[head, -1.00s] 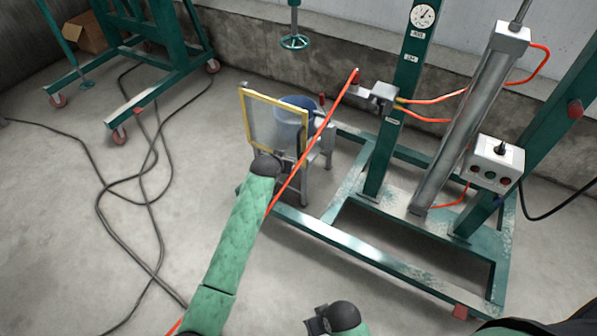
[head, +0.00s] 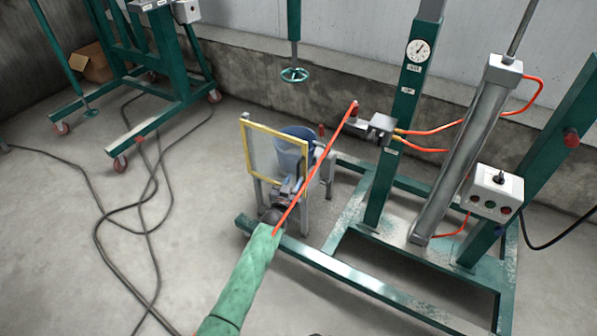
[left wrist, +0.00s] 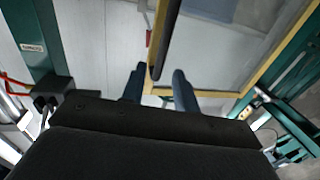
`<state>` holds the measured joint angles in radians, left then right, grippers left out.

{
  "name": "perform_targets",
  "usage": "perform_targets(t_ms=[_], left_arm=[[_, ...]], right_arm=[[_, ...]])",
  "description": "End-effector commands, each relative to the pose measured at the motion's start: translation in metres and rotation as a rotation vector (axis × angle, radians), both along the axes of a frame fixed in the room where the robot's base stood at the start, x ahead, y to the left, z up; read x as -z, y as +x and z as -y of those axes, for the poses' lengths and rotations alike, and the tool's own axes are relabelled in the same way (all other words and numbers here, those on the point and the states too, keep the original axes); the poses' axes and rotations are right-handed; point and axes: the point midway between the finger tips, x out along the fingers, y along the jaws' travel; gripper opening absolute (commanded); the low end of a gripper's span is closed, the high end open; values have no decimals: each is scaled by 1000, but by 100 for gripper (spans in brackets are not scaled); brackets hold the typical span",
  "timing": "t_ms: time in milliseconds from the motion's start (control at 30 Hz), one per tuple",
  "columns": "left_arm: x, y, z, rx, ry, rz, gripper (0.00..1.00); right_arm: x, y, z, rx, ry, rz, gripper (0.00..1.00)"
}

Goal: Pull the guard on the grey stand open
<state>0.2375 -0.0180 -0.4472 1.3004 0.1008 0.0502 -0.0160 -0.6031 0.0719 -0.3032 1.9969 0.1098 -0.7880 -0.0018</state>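The guard (head: 262,152) is a clear panel in a yellow frame. My left gripper (head: 288,188) is at the lower right part of the guard. In the left wrist view its two dark fingers (left wrist: 158,80) are apart. The lower end of a black bar-like handle (left wrist: 166,40) shows between the fingertips, beside the yellow frame of the guard (left wrist: 225,50). I cannot tell whether a finger touches it. My right gripper is out of view.
A green press frame (head: 372,265) with a control box (head: 496,190) stands at right. A wheeled green stand (head: 150,130) is at back left. Black cables (head: 105,205) lie on the floor.

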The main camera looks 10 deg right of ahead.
Motion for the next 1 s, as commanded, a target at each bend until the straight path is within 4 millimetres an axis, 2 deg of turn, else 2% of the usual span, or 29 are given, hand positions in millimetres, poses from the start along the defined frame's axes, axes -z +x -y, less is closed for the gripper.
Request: perform_targets(t_ms=[200,400,833,867,1000], left_arm=[[-1,29,14,0,0,-1,30],[0,46,21,0,1,-2,30],[0,54,25,0,1,-2,30],[0,54,25,0,1,-2,28],[0,53,25,0,1,-2,1]], right_arm=[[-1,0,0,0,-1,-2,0],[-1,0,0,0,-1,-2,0],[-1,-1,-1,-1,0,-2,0],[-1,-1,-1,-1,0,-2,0],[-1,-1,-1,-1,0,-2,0]])
